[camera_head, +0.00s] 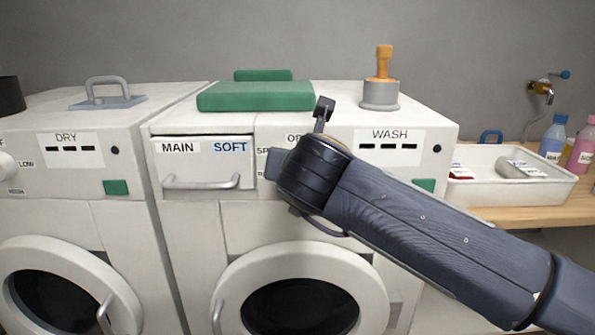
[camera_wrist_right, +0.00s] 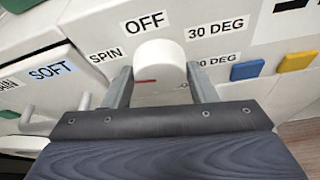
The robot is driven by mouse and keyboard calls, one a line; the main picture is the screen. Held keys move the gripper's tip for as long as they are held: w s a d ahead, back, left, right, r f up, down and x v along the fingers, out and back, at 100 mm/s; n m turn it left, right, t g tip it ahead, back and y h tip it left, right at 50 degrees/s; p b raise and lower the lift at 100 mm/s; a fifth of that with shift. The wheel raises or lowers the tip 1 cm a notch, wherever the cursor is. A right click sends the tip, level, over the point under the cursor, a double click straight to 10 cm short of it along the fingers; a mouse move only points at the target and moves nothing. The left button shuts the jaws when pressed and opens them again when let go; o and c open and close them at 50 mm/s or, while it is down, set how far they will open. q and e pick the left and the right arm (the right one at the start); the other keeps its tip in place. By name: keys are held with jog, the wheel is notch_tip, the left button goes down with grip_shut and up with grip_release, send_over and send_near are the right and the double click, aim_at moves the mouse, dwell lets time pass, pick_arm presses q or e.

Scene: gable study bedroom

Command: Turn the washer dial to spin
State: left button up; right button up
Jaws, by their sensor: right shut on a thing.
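The washer dial (camera_wrist_right: 162,60) is a white round knob on the white washer (camera_head: 190,235). In the right wrist view, a red mark on its face points left, toward the side with the SPIN label (camera_wrist_right: 105,56). The OFF label (camera_wrist_right: 146,22) is above the dial, and a 30 DEG label (camera_wrist_right: 216,29) is at upper right. My right gripper (camera_wrist_right: 160,70) has one finger on each side of the dial and is shut on it. In the head view, my right arm hides the dial. My left gripper is in neither view.
A drawer handle (camera_head: 208,182) sticks out left of the dial. Blue (camera_wrist_right: 247,70) and yellow (camera_wrist_right: 297,61) buttons are to its right. A dryer (camera_head: 60,215) stands left, a white tray (camera_head: 515,191) right.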

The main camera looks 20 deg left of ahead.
jog(key=shift+d+f+m+y+b, duration=0.1)
jog(key=shift+m+y+b, duration=0.3)
jog(key=shift+m, duration=0.15)
jog(key=shift+d+f+m+y+b, duration=0.1)
jog(key=shift+m+y+b, duration=0.25)
jog(key=shift+m, duration=0.2)
jog(key=o, duration=1)
jog(key=shift+r, duration=0.1)
jog(key=v, duration=0.7)
jog(key=shift+s+d+r+p, duration=0.1)
jog(key=shift+s+d+p, duration=0.15)
jog(key=shift+p, duration=0.1)
